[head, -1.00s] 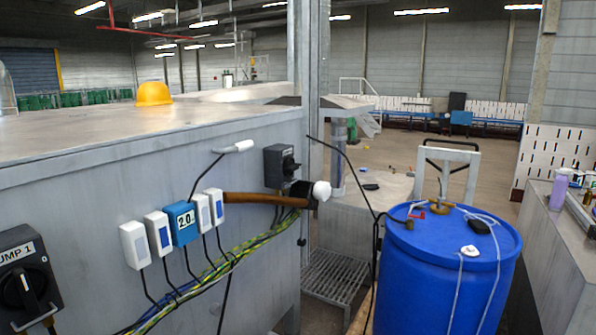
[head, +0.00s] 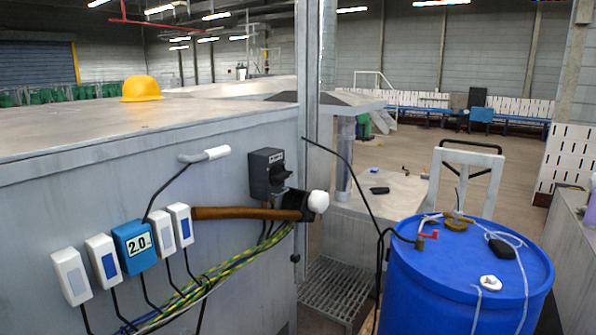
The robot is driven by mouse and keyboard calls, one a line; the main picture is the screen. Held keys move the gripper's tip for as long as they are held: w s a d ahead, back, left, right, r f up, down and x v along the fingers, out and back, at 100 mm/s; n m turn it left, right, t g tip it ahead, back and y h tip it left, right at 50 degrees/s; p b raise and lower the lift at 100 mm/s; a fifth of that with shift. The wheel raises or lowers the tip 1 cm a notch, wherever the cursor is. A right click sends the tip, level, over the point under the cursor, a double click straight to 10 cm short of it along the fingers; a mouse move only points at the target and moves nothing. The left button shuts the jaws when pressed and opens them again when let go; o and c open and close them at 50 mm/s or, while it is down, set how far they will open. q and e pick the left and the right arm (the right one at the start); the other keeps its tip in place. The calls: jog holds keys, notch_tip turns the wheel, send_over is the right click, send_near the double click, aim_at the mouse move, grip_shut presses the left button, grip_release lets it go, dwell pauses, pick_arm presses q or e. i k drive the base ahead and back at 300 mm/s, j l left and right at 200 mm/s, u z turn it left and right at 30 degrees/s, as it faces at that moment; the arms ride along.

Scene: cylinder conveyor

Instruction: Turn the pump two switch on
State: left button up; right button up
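A dark grey switch box (head: 262,172) with a black rotary knob is mounted near the right end of the grey metal cabinet's side (head: 70,205). A small label sits at its top, too small to read surely. The knob's exact position cannot be told. Neither of my grippers is in view, so nothing of mine is seen touching the switch.
A mallet (head: 240,213) with a brown handle and white-tipped head is just below the switch. Several white boxes and a blue "2.0" meter (head: 134,247) are left of it, with cables below.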

aim_at(278, 175)
jog(key=i+l+u, duration=0.4)
jog(key=i+l, duration=0.4)
